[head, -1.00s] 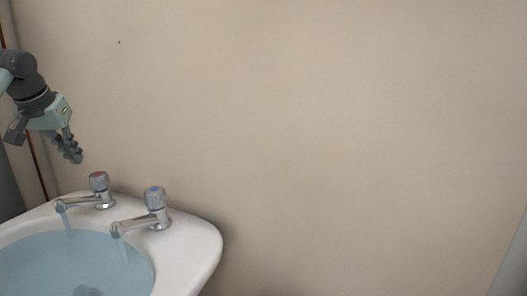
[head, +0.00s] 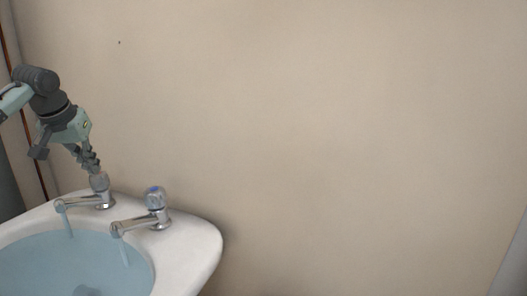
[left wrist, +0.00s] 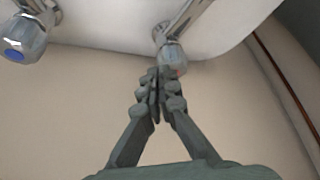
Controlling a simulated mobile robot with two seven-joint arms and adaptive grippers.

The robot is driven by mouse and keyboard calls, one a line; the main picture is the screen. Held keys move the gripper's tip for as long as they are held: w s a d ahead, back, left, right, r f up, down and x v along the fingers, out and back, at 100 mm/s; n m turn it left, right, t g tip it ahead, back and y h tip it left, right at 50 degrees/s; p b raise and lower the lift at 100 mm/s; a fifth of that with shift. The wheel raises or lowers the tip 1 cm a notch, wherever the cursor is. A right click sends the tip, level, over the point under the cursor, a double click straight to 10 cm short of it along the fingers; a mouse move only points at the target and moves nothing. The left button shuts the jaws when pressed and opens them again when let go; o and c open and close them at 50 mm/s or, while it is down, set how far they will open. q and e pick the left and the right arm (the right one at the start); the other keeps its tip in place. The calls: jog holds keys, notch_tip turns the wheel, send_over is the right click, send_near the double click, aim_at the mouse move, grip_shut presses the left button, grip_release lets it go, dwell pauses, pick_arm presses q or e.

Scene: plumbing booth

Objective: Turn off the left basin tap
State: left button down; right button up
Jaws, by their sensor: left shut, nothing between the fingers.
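The left basin tap (head: 101,196) is chrome with a faceted knob, and water runs from its spout into the basin. My left gripper (head: 94,170) is shut and empty, pointing down with its fingertips at the top of this knob. The fingers hide the knob's top in the head view. In the left wrist view the shut fingertips (left wrist: 160,72) overlap the edge of the left tap's knob (left wrist: 174,54), which shows a bit of red. I cannot tell whether they touch. My right gripper is not in view.
The right tap (head: 156,207), with a blue-marked knob, stands close by and also runs. The white basin (head: 196,250) holds bluish water. A plain beige wall (head: 320,120) rises behind. A copper pipe (head: 35,155) runs down at the left.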

aim_at(99, 181)
pick_arm(q)
notch_tip(99, 181, down, 3)
jog(key=shift+r, duration=0.1)
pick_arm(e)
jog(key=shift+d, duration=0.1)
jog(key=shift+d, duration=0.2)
pick_arm(q)
jog(key=shift+w+a, duration=0.15)
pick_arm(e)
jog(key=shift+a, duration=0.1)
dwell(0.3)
pick_arm(q)
jog(key=shift+a, duration=0.1)
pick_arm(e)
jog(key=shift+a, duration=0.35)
